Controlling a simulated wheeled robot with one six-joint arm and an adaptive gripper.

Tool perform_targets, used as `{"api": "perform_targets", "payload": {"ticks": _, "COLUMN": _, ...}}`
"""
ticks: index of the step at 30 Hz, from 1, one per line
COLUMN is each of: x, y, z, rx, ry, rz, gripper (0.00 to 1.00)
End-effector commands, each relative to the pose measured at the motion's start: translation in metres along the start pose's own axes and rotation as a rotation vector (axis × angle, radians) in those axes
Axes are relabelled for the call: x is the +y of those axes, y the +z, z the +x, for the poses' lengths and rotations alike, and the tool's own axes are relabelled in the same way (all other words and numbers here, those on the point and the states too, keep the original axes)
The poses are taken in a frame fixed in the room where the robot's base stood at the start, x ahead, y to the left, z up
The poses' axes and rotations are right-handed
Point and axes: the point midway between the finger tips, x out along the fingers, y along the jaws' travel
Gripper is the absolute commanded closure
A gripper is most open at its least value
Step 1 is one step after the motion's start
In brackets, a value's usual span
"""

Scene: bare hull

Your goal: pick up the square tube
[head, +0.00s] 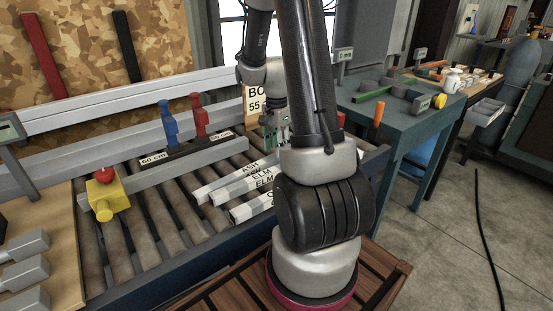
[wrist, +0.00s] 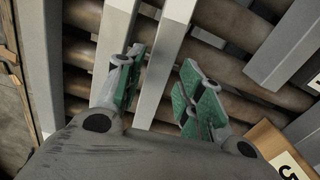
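A long plain grey bar that looks like the square tube (head: 180,172) lies across the conveyor rollers in the head view, its right end near my gripper. My gripper (head: 276,134) points down over the far side of the rollers, partly hidden by my arm. In the wrist view my gripper (wrist: 158,92) is open, with green pads apart. A pale bar (wrist: 172,45) runs between and beyond the fingers with no visible contact; I cannot tell for sure which bar it is.
Labelled bars (head: 236,182) lie close by on the rollers. A yellow block with a red knob (head: 106,194) stands at the left bar end. Blue (head: 168,124) and red (head: 200,118) clamps stand behind. A lettered board (head: 254,104) is beside my gripper.

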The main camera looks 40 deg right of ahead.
Motion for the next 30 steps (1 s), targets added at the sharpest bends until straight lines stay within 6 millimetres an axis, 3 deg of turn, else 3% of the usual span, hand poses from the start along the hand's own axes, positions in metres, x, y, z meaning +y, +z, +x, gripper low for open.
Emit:
{"api": "perform_targets", "payload": {"ticks": 6, "x": 0.001, "y": 0.0, "z": 0.029, "rx": -0.001, "ry": 0.002, "rz": -0.001, "gripper": 0.62}}
{"api": "perform_targets", "payload": {"ticks": 13, "x": 0.0, "y": 0.0, "z": 0.031, "rx": 0.0, "ry": 0.0, "rz": -0.001, "gripper": 0.62}}
{"api": "perform_targets", "payload": {"ticks": 14, "x": 0.0, "y": 0.0, "z": 0.031, "rx": 0.0, "ry": 0.0, "rz": -0.001, "gripper": 0.64}}
{"api": "perform_targets", "payload": {"ticks": 20, "x": 0.0, "y": 0.0, "z": 0.031, "rx": 0.0, "ry": 0.0, "rz": -0.002, "gripper": 1.0}}
{"api": "perform_targets", "payload": {"ticks": 30, "x": -0.001, "y": -0.001, "z": 0.024, "rx": 0.001, "ry": -0.002, "rz": -0.002, "gripper": 1.0}}
